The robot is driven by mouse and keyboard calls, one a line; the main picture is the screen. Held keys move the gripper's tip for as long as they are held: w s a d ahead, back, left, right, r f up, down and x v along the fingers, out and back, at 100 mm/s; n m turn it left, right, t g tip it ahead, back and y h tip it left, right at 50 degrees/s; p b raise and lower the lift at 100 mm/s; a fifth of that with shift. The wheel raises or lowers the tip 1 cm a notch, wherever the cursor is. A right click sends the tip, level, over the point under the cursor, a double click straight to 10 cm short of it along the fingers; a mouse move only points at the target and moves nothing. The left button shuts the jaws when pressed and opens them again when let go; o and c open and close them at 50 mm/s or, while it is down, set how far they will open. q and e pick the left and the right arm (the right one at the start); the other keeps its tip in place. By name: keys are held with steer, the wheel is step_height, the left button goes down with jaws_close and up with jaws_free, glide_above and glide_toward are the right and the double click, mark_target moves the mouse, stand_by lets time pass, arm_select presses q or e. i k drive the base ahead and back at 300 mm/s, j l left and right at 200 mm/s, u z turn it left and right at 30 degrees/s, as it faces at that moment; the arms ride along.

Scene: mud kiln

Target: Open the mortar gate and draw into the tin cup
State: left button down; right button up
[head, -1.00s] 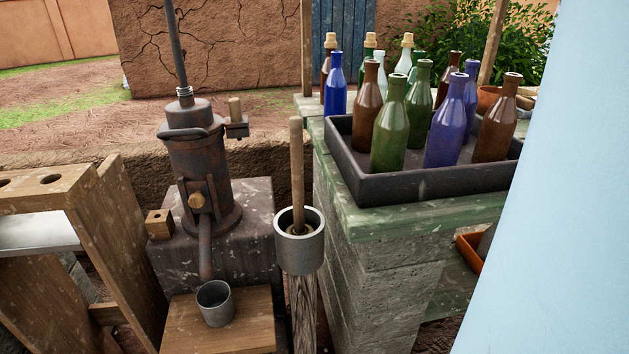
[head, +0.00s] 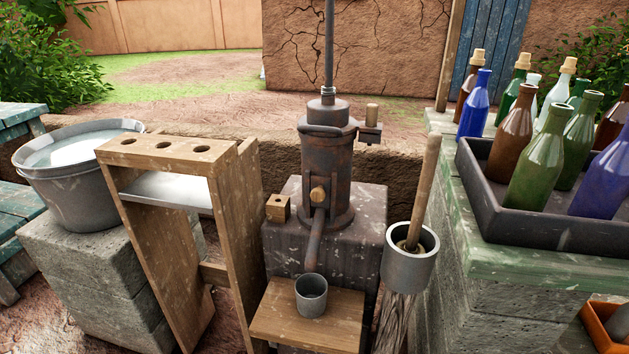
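The mortar pump is a rusty upright cylinder (head: 327,170) on a dark stone block, with a tall rod rising from its top. A brass knob (head: 318,196) sits on its front above a downward spout (head: 314,243); this may be the gate, but I cannot tell whether it is open. The grey tin cup (head: 311,295) stands upright on a small wooden shelf (head: 340,318), just below the spout's end. Its inside looks empty, though the bottom is hard to see. Neither gripper shows in the head view.
A grey pot with a wooden stick (head: 409,269) stands on a post right of the pump. A wooden rack with holes (head: 178,150) and a bucket of pale liquid (head: 75,185) are at left. A tray of bottles (head: 530,225) sits on the right bench.

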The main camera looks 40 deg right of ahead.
mark_target(320, 186)
steer(key=z, duration=1.05)
